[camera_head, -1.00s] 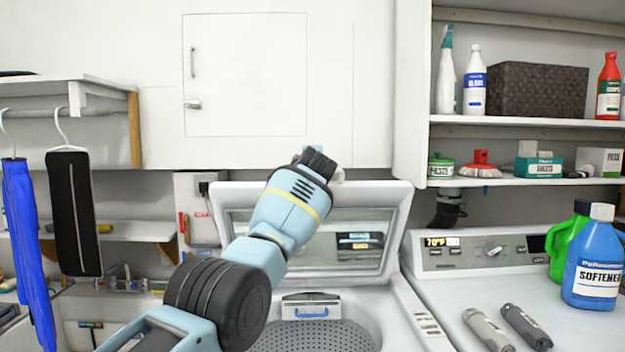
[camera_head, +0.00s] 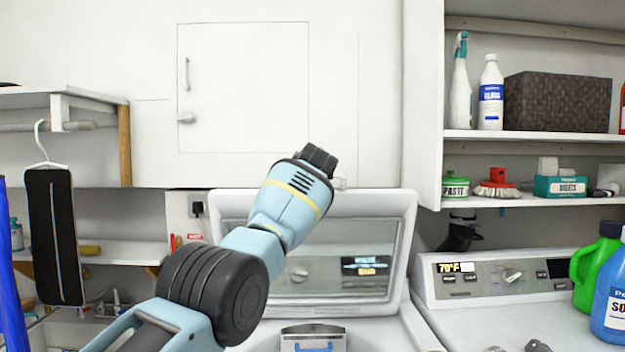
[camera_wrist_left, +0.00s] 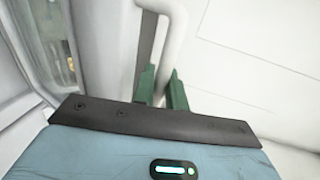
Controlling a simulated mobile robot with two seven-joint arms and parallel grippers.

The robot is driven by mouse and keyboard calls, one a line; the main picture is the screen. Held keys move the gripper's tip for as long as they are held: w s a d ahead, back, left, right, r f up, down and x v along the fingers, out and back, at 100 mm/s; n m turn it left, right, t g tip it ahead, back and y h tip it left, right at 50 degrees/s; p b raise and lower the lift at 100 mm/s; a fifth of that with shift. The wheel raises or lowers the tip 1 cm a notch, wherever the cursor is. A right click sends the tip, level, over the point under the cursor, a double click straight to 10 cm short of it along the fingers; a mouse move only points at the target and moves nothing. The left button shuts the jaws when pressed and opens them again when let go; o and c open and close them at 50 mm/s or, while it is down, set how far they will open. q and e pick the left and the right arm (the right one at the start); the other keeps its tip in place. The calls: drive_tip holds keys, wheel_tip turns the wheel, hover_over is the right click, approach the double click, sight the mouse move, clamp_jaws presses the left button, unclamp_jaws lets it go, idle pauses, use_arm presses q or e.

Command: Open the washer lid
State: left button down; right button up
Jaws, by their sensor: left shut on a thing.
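The washer lid (camera_head: 370,205) stands raised at the back of the washer, with a glass window (camera_head: 300,255) in its white frame. My left arm reaches across in front of it, and its wrist hides the gripper fingers in the head view. In the left wrist view, my left gripper (camera_wrist_left: 160,92) has its two green fingers on either side of a white curved bar (camera_wrist_left: 175,30), which looks like the lid's handle, and is shut on it. The lid's frame and glass (camera_wrist_left: 60,55) show on the left there. My right gripper is not in view.
A second machine with a control panel (camera_head: 490,277) stands to the right, carrying a green jug (camera_head: 592,272) and a blue softener bottle (camera_head: 612,300). Shelves with bottles and a basket (camera_head: 558,100) are above it. A white cabinet (camera_head: 243,90) is behind the lid.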

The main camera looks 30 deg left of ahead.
use_arm(q)
drive_tip(key=shift+w, duration=0.15)
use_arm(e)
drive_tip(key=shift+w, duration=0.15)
use_arm(q)
drive_tip(key=c, duration=1.8)
unclamp_jaws()
drive_tip(key=shift+r, duration=0.1)
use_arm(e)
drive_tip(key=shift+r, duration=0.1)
